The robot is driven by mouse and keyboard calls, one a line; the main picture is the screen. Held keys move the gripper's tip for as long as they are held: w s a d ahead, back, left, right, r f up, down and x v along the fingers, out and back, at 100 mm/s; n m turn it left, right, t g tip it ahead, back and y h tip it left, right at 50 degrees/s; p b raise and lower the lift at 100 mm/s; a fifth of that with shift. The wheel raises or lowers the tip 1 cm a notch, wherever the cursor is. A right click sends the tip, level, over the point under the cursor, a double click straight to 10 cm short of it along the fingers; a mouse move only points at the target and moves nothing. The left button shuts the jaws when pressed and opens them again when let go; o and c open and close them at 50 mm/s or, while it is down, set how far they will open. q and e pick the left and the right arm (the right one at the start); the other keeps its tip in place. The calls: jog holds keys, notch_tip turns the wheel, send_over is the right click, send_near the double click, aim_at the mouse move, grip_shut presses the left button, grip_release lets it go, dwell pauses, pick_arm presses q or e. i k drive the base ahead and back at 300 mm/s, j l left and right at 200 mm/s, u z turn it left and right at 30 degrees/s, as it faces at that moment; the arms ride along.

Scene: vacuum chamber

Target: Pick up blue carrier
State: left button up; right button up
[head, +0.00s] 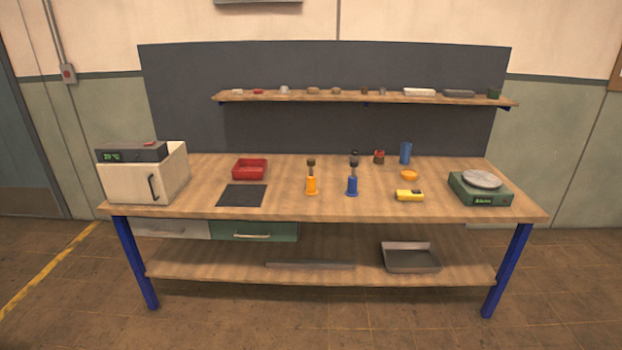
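A small blue carrier (352,186) stands upright on the wooden workbench (290,207), right of the middle. It has a wider base and a narrow upper part with a dark brown top. A similar yellow-orange piece (311,185), also with a dark top, stands a little to its left, apart from it. A blue cup-like cylinder (405,153) stands further back to the right. Neither of my grippers shows in the head view.
A white box with a display (130,180) stands at the left end, a green scale (480,192) at the right. A red tray (250,169), a dark mat (241,195) and a yellow device (409,195) lie between. A shelf (340,97) hangs above the back.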

aim_at(352, 192)
jog(key=i+l, duration=0.1)
jog(key=i, duration=1.35)
jog(key=i+j, duration=0.1)
jog(key=i, duration=1.3)
jog(key=j+z, duration=0.05)
